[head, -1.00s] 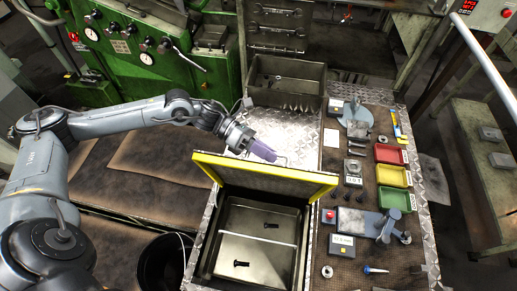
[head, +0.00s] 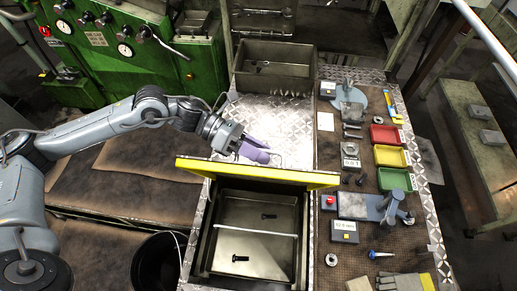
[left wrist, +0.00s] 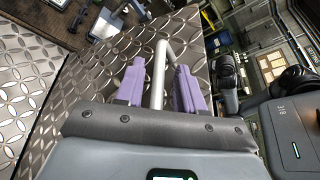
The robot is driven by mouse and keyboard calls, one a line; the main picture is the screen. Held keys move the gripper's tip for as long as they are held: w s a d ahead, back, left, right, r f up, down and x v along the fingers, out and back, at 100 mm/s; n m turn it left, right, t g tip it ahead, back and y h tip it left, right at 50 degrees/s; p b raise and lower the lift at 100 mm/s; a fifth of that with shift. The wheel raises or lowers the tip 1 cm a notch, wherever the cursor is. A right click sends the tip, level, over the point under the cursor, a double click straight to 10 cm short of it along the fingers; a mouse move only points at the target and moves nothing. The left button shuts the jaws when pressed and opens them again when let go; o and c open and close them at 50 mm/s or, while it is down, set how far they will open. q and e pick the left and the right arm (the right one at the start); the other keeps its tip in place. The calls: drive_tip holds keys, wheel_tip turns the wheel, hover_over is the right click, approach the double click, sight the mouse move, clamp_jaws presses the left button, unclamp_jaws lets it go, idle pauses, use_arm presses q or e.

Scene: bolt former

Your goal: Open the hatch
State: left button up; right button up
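The hatch (head: 252,175), a panel with a yellow edge, stands raised at the back of a metal-lined opening (head: 215,215). My left gripper (head: 256,150) is just behind it, over the diamond plate. In the left wrist view, its purple fingers (left wrist: 158,88) are spread on either side of a pale bent handle bar (left wrist: 159,72). A gap shows between the bar and each finger. The fingertips are partly hidden behind the hatch's upper edge in the head view. My right gripper is not in view.
Dark bolts (head: 240,259) lie inside the opening. A metal bin (head: 274,83) stands behind the plate. Red, yellow and green trays (head: 391,157) and small devices crowd the bench on the right. A green machine (head: 130,60) stands at the back left.

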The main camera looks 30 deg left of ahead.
use_arm(q)
drive_tip(key=shift+s+a, duration=0.1)
drive_tip(key=shift+a, duration=0.5)
drive_tip(key=b+v, duration=0.3)
drive_tip(key=v, duration=0.6)
drive_tip(key=shift+a+r, duration=0.3)
drive_tip(key=v, duration=1.2)
drive_tip(key=shift+a+f, duration=0.15)
drive_tip(key=shift+a, duration=0.1)
idle(0.3)
